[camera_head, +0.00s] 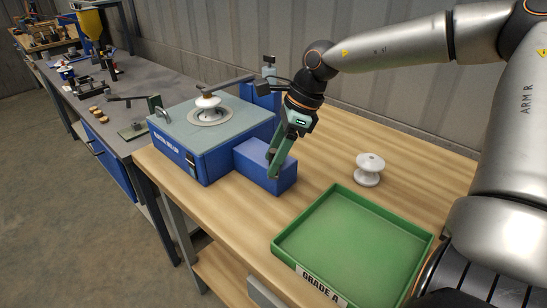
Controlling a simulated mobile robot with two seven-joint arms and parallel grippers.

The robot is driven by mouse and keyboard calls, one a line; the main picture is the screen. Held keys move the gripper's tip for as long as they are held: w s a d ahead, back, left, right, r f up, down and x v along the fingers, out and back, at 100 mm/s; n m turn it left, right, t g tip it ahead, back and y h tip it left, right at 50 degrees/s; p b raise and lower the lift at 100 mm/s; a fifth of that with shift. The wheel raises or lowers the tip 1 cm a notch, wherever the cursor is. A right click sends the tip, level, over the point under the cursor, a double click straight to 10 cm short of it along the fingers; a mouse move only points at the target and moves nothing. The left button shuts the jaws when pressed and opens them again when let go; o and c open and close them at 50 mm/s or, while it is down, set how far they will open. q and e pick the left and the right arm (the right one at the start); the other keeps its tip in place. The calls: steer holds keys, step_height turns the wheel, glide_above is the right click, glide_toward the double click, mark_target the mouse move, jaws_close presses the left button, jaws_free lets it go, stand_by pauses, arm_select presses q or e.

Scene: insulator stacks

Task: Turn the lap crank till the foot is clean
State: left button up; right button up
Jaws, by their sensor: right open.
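The lap machine (190,160) is a blue box with a grey top on the wooden bench. A white insulator (208,101) sits upright on the round plate in its top, under a dark arm; its foot is hidden from here. A lower blue housing (252,172) juts from the machine's right side. My right gripper (274,165) points down at this housing, its green fingers open around or beside a small dark knob (270,154), perhaps the crank's handle; I cannot tell whether they touch it. The rest of the crank is hidden. My left gripper is out of view.
An empty green tray (355,245) labelled GRADE A lies at the bench front. A second white insulator (369,169) stands behind it. A grey workbench (137,77) with tools and several small brown pieces is at left. The wood between housing and tray is clear.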

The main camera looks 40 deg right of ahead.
steer(key=shift+a+f, duration=0.1)
steer(key=shift+f, duration=0.15)
jaws_close()
stand_by(0.3)
stand_by(0.9)
